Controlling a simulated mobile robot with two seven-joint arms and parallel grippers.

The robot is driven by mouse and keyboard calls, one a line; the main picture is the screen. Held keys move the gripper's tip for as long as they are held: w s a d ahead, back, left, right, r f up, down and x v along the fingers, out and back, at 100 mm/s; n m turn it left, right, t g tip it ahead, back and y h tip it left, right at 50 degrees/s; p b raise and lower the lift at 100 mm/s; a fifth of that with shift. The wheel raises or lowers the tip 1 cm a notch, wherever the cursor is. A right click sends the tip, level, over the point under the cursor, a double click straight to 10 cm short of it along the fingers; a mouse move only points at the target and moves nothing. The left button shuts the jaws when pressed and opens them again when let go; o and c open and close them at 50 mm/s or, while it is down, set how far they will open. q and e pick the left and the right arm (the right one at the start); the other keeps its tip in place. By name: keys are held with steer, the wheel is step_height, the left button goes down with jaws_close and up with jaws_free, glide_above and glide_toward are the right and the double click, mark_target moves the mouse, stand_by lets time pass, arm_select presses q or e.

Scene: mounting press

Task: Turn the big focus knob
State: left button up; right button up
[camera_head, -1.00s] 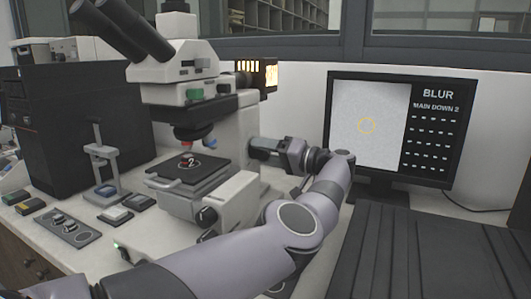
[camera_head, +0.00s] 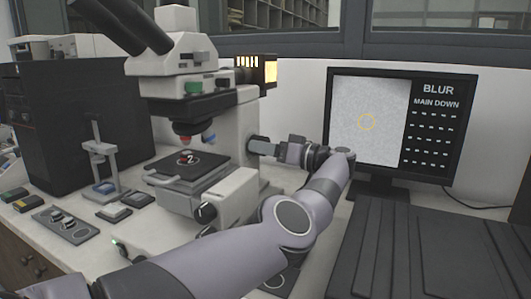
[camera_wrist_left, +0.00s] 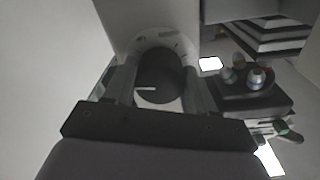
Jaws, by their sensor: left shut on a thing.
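A white microscope (camera_head: 228,115) stands on the bench. In the left wrist view its big focus knob (camera_wrist_left: 158,78) is a dark round knob with a white mark, on the far side from the head camera. My left gripper (camera_wrist_left: 160,88) is shut on this knob, one finger on each side. The monitor (camera_head: 388,128) reads "BLUR" and "MAIN DOWN", with a yellow circle on a grey, blurred picture. My right gripper is not in view.
A slide stage (camera_head: 187,165) sits under the objectives. A dark computer case (camera_head: 75,125) and a small grey stand (camera_head: 100,165) are at the left. A slide tray (camera_head: 66,224) lies at the front left. A dark ribbed surface (camera_head: 430,245) fills the right.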

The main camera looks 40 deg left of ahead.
arm_select(q)
steer(key=shift+f+n+b, duration=0.15)
steer(key=shift+n+b, duration=0.2)
steer(key=shift+n, duration=0.55)
steer(key=shift+n+b, duration=0.45)
steer(key=shift+n, duration=0.85)
steer(key=shift+g, duration=0.3)
steer(key=o, duration=1)
